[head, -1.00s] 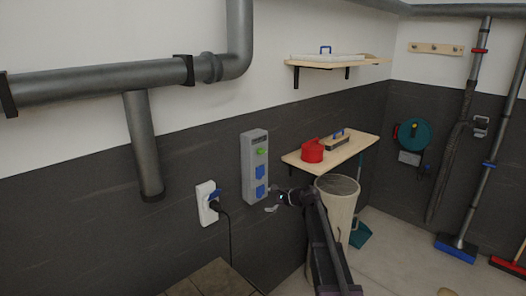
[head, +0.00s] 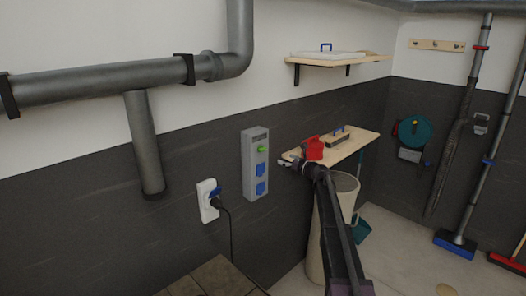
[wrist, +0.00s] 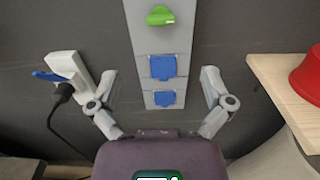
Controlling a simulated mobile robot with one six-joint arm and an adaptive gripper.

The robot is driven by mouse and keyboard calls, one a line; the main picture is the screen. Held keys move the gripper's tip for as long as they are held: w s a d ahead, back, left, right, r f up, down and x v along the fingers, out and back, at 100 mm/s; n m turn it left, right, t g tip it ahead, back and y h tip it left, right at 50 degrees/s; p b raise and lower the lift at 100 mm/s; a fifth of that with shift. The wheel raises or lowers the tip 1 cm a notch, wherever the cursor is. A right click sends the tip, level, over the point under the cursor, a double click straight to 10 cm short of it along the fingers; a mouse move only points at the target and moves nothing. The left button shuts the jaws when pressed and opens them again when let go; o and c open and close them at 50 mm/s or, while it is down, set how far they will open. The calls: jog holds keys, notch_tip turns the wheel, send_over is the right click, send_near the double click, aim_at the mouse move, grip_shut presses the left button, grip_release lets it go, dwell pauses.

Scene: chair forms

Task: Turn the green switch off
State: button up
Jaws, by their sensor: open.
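The green switch (head: 262,149) is a small knob on the upper part of a tall grey wall panel (head: 247,170), above two blue socket covers. In the wrist view the green switch (wrist: 160,15) shows near the top centre, its handle lying roughly sideways. My gripper (head: 288,162) is in front of the wall, to the right of the panel in the head view. In the wrist view my gripper (wrist: 158,88) has its fingers spread wide on either side of the panel's lower part, with nothing between them. The switch lies beyond the fingertips, apart from them.
A white wall socket (head: 207,200) with a plugged black cable is left of the panel. A wooden shelf (head: 361,146) with a red container (head: 313,149) is close on the right, above a pale bin (head: 346,184). Wall pipes run at upper left.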

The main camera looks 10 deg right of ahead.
aim_at(264, 149)
jog(key=shift+w, duration=0.15)
jog(key=x, duration=1.3)
jog(key=shift+w+a, duration=0.2)
jog(key=shift+a, duration=0.05)
